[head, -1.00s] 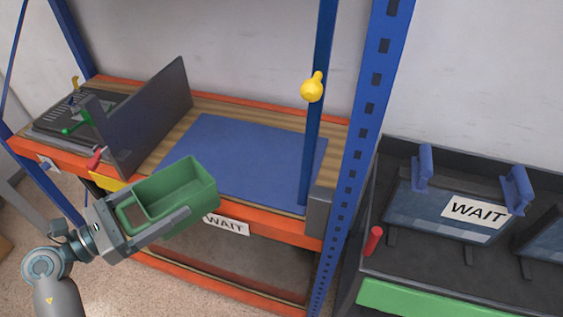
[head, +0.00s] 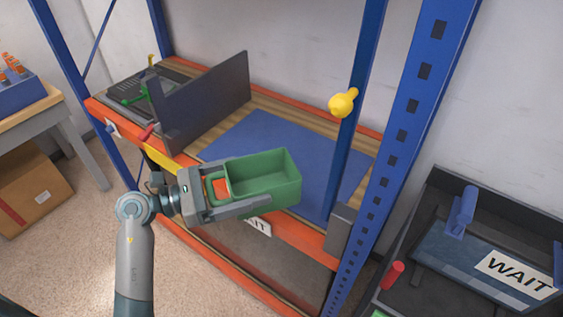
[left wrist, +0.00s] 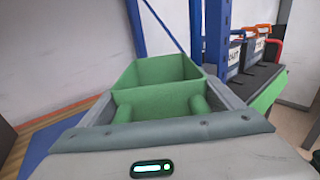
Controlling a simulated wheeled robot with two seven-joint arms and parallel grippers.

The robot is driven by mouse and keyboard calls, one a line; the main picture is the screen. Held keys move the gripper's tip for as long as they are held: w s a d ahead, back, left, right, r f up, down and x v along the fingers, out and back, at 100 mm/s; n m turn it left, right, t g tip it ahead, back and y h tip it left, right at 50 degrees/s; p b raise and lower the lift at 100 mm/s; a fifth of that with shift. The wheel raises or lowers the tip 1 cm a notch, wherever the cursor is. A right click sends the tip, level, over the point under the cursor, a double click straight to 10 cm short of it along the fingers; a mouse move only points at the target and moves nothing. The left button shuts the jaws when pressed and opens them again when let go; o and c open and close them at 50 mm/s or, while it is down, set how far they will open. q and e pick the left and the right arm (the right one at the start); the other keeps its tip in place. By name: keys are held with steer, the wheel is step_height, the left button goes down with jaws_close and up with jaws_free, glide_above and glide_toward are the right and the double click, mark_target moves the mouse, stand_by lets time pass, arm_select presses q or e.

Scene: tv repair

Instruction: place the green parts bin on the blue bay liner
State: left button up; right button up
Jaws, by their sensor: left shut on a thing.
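The green parts bin (head: 268,176) is held upright and looks empty in the head view. My left gripper (head: 232,197) is shut on its handle side, with the fingers along the bin. The bin is in front of the shelf's orange front edge and overlaps the near part of the blue bay liner (head: 258,138) in the picture. The liner lies flat on the wooden shelf, and its near left part is hidden by the bin. The bin also shows ahead of the gripper in the left wrist view (left wrist: 155,72). My right gripper is out of view.
A dark upright divider (head: 205,105) stands left of the liner. A blue post with a yellow knob (head: 343,104) stands at the liner's right, near a thick blue rack upright (head: 405,140). A dark bay with a WAIT sign (head: 516,275) is at the right.

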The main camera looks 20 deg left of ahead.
arm_select(q)
steer(key=shift+w+r, duration=0.1)
steer(key=shift+r, duration=0.4)
steer(key=shift+w+d+r, duration=0.1)
steer(key=shift+d+r, duration=0.05)
steer(key=shift+r, duration=0.6)
steer(key=shift+d+r+m+g+p, duration=0.3)
steer(key=shift+r+m+g+p, duration=0.1)
steer(key=shift+r, duration=0.25)
steer(key=shift+d+r, duration=0.15)
steer(key=shift+d, duration=0.25)
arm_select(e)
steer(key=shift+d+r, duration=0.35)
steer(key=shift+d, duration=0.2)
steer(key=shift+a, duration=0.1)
